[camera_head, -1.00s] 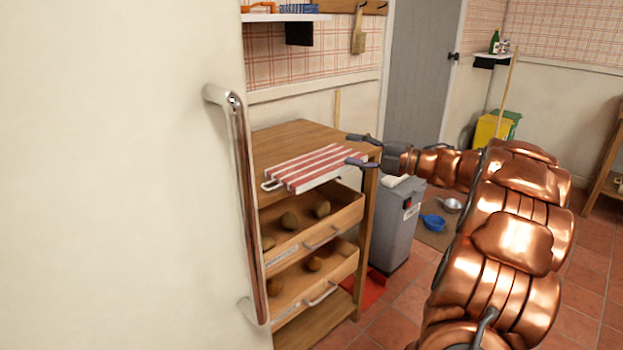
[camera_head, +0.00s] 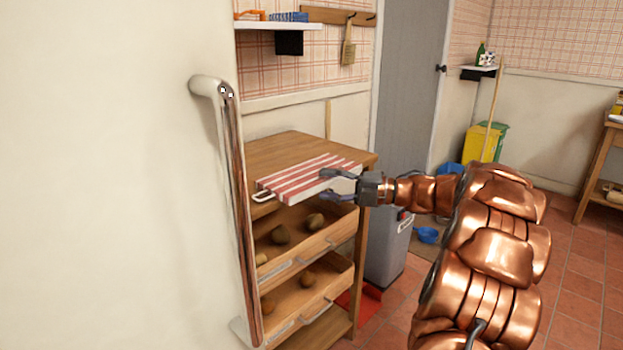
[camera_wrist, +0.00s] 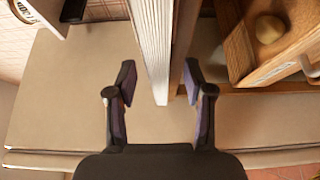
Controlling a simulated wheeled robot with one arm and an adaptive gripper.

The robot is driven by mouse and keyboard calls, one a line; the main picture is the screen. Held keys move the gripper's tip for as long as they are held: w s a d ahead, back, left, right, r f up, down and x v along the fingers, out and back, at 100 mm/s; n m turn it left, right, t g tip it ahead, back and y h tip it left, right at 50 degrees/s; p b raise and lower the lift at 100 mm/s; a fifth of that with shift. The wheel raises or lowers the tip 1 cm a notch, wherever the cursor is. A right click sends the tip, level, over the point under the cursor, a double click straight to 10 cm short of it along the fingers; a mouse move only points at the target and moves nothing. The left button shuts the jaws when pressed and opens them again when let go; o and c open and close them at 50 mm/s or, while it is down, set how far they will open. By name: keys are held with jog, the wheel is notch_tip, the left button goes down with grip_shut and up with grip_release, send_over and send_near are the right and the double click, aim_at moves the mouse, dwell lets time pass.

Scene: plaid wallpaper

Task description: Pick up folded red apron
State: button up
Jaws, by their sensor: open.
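The folded apron (camera_head: 300,177), red and white striped, lies flat on top of a wooden drawer unit (camera_head: 285,145), at its front edge. A white strap loop sticks out at its left end. My gripper (camera_head: 323,186) is open at the apron's right end, with one finger at about the height of its top and the other lower. In the wrist view, the apron's pale layered edge (camera_wrist: 151,45) and the wooden top's edge (camera_wrist: 184,40) lie ahead between the open fingers (camera_wrist: 158,78). I cannot tell whether the fingers touch either.
Below the apron, open drawers (camera_head: 318,240) hold several round brown items. A metal handle (camera_head: 238,210) on a pale door stands close at left. A grey bin (camera_head: 390,245) stands right of the unit. A blue pan (camera_head: 427,235) lies on the floor behind my arm.

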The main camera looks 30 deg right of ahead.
jog(key=shift+w+a, duration=0.45)
jog(key=shift+w, duration=0.05)
grip_shut()
